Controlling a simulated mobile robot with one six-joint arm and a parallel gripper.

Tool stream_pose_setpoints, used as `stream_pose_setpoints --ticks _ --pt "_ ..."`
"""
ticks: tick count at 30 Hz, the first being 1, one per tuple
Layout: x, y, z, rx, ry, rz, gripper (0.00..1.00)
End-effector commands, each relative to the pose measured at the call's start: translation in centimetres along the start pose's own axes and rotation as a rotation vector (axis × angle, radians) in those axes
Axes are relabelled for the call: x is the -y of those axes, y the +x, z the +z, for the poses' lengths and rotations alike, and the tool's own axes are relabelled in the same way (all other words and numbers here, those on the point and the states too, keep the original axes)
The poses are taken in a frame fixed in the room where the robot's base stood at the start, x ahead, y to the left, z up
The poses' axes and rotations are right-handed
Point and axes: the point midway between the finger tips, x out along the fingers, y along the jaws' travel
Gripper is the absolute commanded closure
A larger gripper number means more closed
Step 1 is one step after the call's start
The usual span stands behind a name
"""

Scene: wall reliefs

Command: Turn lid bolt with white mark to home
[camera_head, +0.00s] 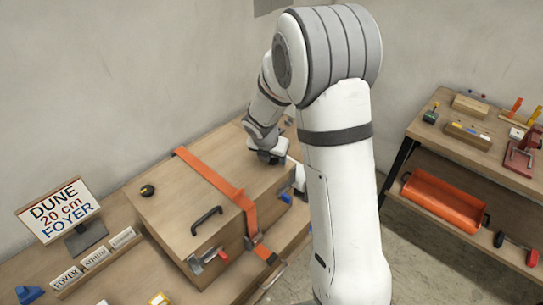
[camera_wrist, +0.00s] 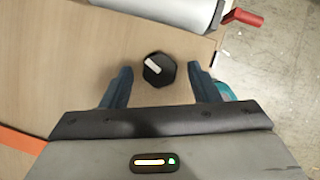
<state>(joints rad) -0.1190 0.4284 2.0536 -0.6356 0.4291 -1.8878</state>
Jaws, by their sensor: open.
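The lid bolt with the white mark (camera_wrist: 159,69) is a black hexagonal knob on the wooden lid in the wrist view. Its white bar runs from near its centre toward the upper left. My gripper (camera_wrist: 160,73) is open, with one dark blue finger on each side of the bolt and a visible gap on both sides. In the head view my gripper (camera_head: 268,157) is over the far right part of the wooden crate lid (camera_head: 178,208), and it hides the bolt there. Another black knob (camera_head: 147,190), with a yellowish mark, sits at the lid's left.
An orange strap (camera_head: 215,181) crosses the lid, left of my gripper. A sign (camera_head: 58,211) stands left. A shelf with an orange tray (camera_head: 445,202) is at the right.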

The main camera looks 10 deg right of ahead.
Motion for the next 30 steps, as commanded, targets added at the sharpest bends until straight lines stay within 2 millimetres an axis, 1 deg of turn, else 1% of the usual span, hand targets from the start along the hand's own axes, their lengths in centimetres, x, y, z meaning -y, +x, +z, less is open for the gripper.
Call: stream_pose_setpoints --ticks 3,19,20,26,30 --pt "0.02 -0.02 0.01 0.000 0.001 0.000 0.46" --pt "0.10 -0.02 0.03 0.000 0.002 -0.001 0.89" --pt "-0.22 -0.10 -0.15 0.000 0.002 -0.001 0.89" --pt "0.07 0.02 0.03 0.000 0.018 -0.008 0.89" --pt "0.06 0.09 0.04 0.000 0.060 -0.026 0.89"
